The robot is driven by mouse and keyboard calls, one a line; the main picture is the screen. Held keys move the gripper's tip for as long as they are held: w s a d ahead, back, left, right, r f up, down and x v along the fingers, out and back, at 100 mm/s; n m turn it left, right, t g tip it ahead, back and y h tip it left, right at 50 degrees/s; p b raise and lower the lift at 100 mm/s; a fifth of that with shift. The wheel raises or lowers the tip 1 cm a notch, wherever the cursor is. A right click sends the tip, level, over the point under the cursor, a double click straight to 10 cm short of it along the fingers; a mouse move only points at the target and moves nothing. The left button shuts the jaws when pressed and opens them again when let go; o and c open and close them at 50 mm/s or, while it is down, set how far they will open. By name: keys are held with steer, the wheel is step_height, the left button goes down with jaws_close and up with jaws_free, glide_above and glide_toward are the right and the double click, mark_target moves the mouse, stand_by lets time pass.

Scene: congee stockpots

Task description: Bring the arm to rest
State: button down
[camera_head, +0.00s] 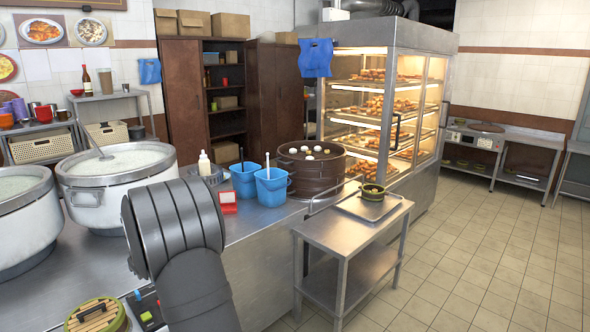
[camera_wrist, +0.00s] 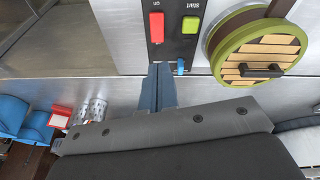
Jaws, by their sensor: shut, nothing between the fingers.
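My gripper (camera_wrist: 161,72) shows in the wrist view with its two blue-grey fingers together and nothing between them. The fingertips are at the lower edge of a dark control panel (camera_wrist: 174,50); I cannot tell whether they touch it. The panel has a red button (camera_wrist: 157,28), a green button (camera_wrist: 190,25) and a small blue part (camera_wrist: 180,66) beside the fingertips. In the head view my grey arm stands over the counter front, and the gripper is hidden there.
A green-rimmed round steamer with a slatted lid (camera_wrist: 257,50) is right beside the panel. Large congee pots (camera_head: 115,190) stand at the left. Blue buckets (camera_head: 272,186) and a dark round steamer (camera_head: 311,170) stand beyond my arm. A steel cart (camera_head: 330,240) is at the right, with open floor beyond.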

step_height(320, 180, up, 7)
steer(key=s+a+n+h, duration=0.2)
steer(key=s+n, duration=0.1)
steer(key=n, duration=1.2)
steer(key=x, duration=0.9)
steer(key=shift+w+d+f, duration=0.2)
steer(key=shift+w+f, duration=0.05)
steer(key=shift+w, duration=0.05)
